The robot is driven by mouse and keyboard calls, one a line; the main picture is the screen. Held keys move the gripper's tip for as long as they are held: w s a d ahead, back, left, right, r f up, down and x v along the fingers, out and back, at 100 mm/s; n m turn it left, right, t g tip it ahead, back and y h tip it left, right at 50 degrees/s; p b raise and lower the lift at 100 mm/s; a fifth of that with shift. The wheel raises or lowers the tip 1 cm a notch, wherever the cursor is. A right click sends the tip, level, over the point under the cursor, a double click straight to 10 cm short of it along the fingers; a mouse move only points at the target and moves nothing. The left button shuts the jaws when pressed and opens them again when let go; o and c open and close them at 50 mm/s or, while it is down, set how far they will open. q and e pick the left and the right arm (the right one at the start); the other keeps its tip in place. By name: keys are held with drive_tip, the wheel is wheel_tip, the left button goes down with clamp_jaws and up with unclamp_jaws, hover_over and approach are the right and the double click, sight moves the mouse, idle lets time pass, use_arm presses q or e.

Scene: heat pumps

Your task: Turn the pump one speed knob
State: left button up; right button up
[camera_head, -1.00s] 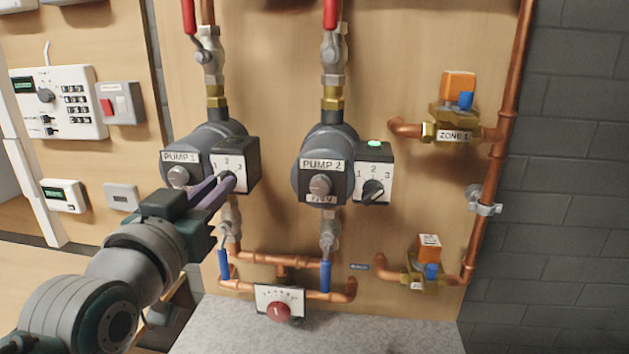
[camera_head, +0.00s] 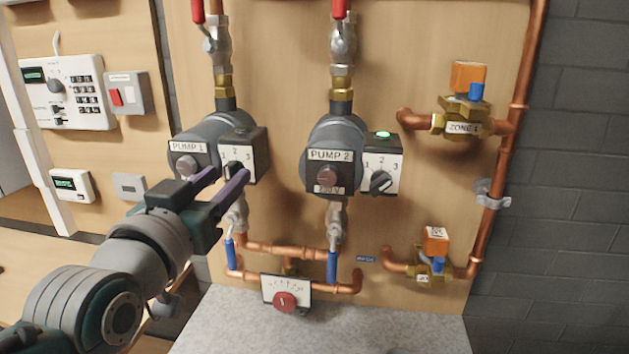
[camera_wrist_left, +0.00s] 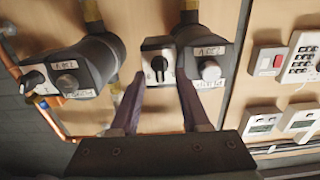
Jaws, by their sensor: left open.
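Pump one (camera_head: 207,140), labelled PUMP 1, is a dark grey pump on the wooden board, left of pump two. Its speed knob (camera_head: 234,168) is a small black dial on a white panel marked 1, 2, 3. My left gripper (camera_head: 229,173) is open in front of the panel, its two purple fingers apart. In the left wrist view the knob (camera_wrist_left: 158,65) shows between and beyond the fingertips (camera_wrist_left: 161,82), apart from both. There the knob's ridge looks upright, and the printing is upside down. My right gripper is not in view.
Pump two (camera_head: 332,150) stands to the right with its own knob (camera_head: 380,181) and a lit green light. Copper pipes (camera_head: 290,252), blue valve handles (camera_head: 332,266) and a red-knobbed gauge box (camera_head: 286,293) lie below. A control panel (camera_head: 68,90) is at the left.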

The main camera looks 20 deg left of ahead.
use_arm(q)
drive_tip(key=b+v, duration=0.1)
drive_tip(key=v, duration=0.8)
drive_tip(key=shift+s+b, duration=0.2)
drive_tip(key=shift+b, duration=0.15)
